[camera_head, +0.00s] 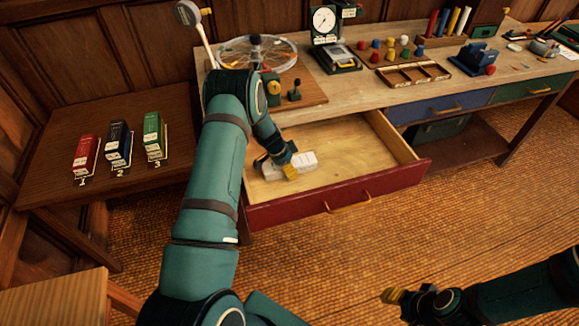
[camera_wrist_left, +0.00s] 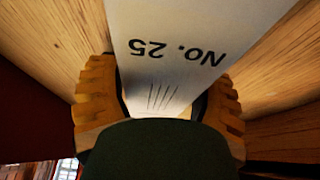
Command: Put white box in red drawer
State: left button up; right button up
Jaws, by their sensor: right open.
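The red drawer (camera_head: 345,194) is pulled open under the workbench, with a bare wooden floor inside. The white box (camera_head: 303,161) is inside it, low and close to the floor; I cannot tell whether it rests there. My left gripper (camera_head: 289,168) reaches down into the drawer at the box's near end. In the left wrist view its yellow fingers (camera_wrist_left: 160,105) are on both sides of the white box (camera_wrist_left: 180,50), which is marked "No. 25", and they look closed on it. My right gripper (camera_head: 394,298) is open and empty at the lower right, over the floor.
The blue drawer (camera_head: 440,108) and green drawer (camera_head: 530,88) are shut. A side table (camera_head: 60,125) at left holds red, black and green binders. The bench top carries a wheel, a dial gauge (camera_head: 324,20), coloured pieces and a wooden tray (camera_head: 412,74). The drawer's right half is clear.

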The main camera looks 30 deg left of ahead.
pick_arm(q)
jog(key=shift+o, duration=1.3)
jog(key=shift+r, duration=0.1)
jog(key=shift+r+p, duration=0.25)
jog(key=shift+p, duration=0.1)
jog(key=v, duration=1.1)
jog(key=shift+s+a+r+p, duration=0.15)
jog(key=shift+r+p, duration=0.15)
jog(key=shift+p, duration=0.1)
